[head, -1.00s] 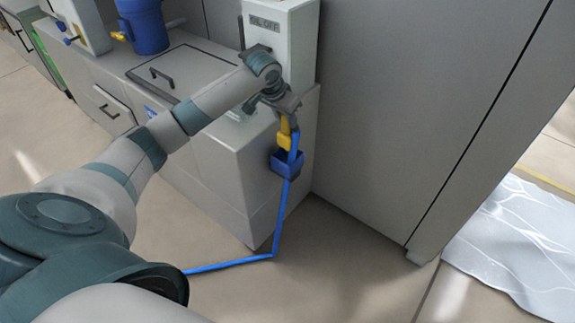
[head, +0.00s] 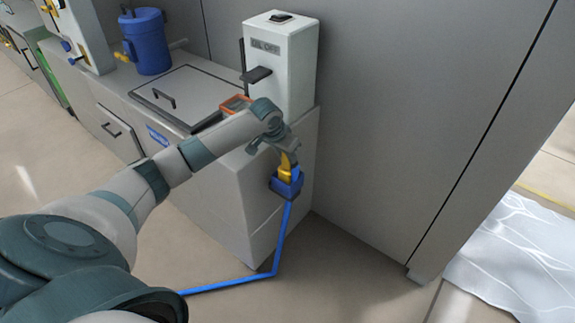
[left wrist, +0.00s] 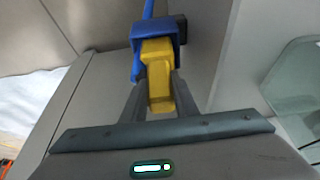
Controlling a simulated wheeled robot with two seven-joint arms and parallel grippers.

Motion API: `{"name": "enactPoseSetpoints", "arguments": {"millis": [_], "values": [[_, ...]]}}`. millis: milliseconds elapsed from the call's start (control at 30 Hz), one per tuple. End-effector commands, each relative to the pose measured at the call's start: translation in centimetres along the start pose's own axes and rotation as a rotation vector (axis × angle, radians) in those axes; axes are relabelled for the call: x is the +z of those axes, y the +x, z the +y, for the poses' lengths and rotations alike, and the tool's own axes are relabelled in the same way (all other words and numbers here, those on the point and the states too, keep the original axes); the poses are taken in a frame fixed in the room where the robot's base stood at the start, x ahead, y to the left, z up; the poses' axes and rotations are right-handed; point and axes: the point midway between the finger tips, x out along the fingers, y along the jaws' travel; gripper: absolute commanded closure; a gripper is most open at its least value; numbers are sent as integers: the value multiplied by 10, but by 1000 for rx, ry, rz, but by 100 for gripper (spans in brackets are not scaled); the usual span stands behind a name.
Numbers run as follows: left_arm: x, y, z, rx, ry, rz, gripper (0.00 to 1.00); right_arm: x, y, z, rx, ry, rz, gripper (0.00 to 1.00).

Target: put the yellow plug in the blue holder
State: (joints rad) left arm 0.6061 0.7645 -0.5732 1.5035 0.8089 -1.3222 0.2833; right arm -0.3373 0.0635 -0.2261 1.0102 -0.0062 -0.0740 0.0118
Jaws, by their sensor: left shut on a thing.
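The yellow plug (head: 286,167) is between the fingers of my left gripper (head: 287,155), which is shut on it. The plug also shows in the left wrist view (left wrist: 158,75), between the two grey fingers (left wrist: 158,98). Its far end meets the blue holder (head: 287,184) on the side of the grey cabinet, and looks to be inside the holder's mouth. The holder shows at the top of the left wrist view (left wrist: 150,35). How deep the plug sits is hidden. A blue hose (head: 277,245) runs down from the holder area to the floor. My right gripper is not in view.
A white dispenser box (head: 280,65) with a dark lever stands on the grey cabinet (head: 227,190). A blue canister (head: 145,42) and a lidded hatch (head: 185,95) are on the left. A tall grey panel (head: 375,120) closes off the right.

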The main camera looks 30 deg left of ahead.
Motion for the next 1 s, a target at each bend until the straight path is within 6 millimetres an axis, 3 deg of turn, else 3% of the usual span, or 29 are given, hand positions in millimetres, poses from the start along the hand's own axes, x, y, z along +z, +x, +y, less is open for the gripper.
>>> {"name": "enactPoseSetpoints", "arguments": {"millis": [300, 733, 767, 800, 1000], "values": [[12, 30, 0, 0, 0, 0, 100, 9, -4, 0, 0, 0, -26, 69], [14, 34, 0, 0, 0, 0, 100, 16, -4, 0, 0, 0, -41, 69], [15, 34, 0, 0, 0, -1, 66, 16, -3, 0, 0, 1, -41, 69], [15, 34, 0, 0, 0, -1, 57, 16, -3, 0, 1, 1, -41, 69], [15, 34, 0, 0, 0, -1, 55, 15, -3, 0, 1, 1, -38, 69]]}}
